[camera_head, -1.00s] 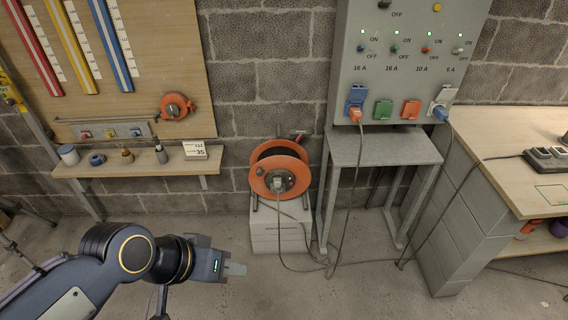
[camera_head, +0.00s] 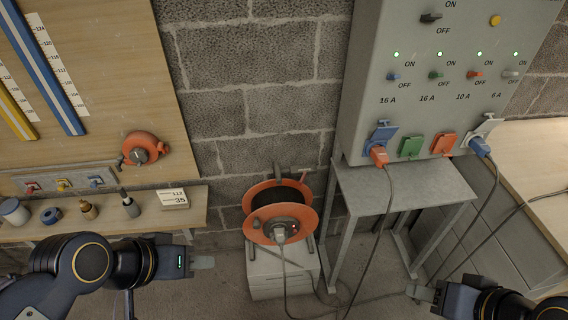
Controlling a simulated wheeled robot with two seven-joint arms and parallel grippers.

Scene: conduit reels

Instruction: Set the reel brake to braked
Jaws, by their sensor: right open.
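The orange cable reel (camera_head: 262,231) stands on a pale grey drawer box against the block wall, with a grey plug (camera_head: 280,233) in its hub. A small red-tipped part (camera_head: 304,177) and a grey upright piece (camera_head: 277,171) show at its top back edge. I cannot tell for certain which is the brake, or its setting. My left gripper (camera_head: 203,262) is left of the reel, apart from it and pointing right; its jaws are seen edge-on. My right gripper (camera_head: 415,291) is at the lower right, open and empty, well apart from the reel.
The grey power panel (camera_head: 368,70) with plugged-in cables hangs above a grey stand (camera_head: 400,187) right of the reel. Cables hang down past the stand to the floor. A wooden shelf (camera_head: 185,207) with small items is above my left arm. A workbench (camera_head: 535,150) is at the right.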

